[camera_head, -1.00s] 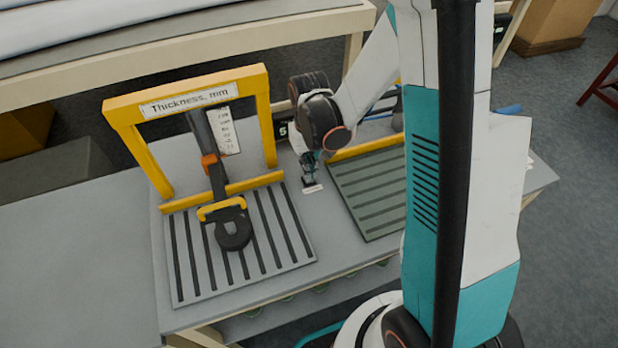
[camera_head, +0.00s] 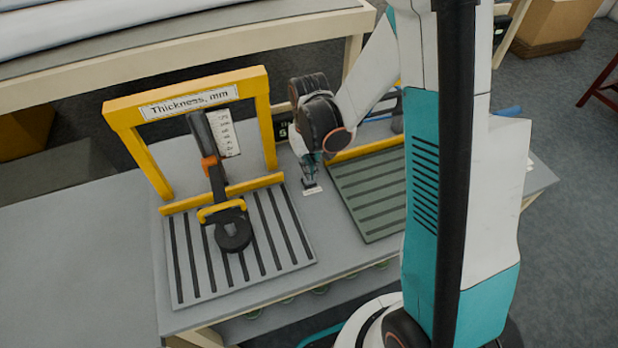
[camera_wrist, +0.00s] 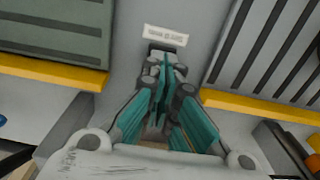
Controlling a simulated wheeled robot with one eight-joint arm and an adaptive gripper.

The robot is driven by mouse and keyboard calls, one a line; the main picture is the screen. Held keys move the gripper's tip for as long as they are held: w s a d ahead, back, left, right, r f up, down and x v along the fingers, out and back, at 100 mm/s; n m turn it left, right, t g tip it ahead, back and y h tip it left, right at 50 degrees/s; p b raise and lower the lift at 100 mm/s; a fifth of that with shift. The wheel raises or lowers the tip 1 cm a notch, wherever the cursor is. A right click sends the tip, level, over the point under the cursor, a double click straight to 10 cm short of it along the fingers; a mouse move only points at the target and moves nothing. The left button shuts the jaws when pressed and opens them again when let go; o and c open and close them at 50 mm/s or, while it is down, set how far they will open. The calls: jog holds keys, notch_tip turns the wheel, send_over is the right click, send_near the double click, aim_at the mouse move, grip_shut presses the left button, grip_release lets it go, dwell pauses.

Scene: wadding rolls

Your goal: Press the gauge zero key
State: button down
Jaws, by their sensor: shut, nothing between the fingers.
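The small black key (camera_wrist: 163,46) sits on the grey bench between the two ribbed plates, with a white label (camera_wrist: 165,36) beside it. In the head view the label (camera_head: 313,191) shows just in front of my fingertips. My gripper (camera_head: 310,181) points down with its fingers shut and nothing between them. In the wrist view the fingertips (camera_wrist: 165,60) overlap the near part of the key. I cannot tell whether they touch it. The thickness gauge (camera_head: 215,165) stands at the left under a yellow frame (camera_head: 265,115) marked "Thickness, mm".
A light plate with dark slots (camera_head: 290,250) lies left of my gripper, and a green ribbed plate (camera_head: 375,195) lies right. A yellow bar (camera_head: 365,147) runs behind the green plate. A dark display (camera_head: 282,131) behind is partly hidden by my arm.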

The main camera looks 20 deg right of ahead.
jog(key=shift+f, duration=0.15)
jog(key=shift+f+b, duration=1.15)
jog(key=shift+b, duration=0.15)
jog(key=shift+r, duration=0.1)
jog(key=shift+r+p, duration=0.85)
jog(key=shift+r, duration=0.35)
jog(key=shift+r+p, duration=1.9)
jog(key=shift+r, duration=1.1)
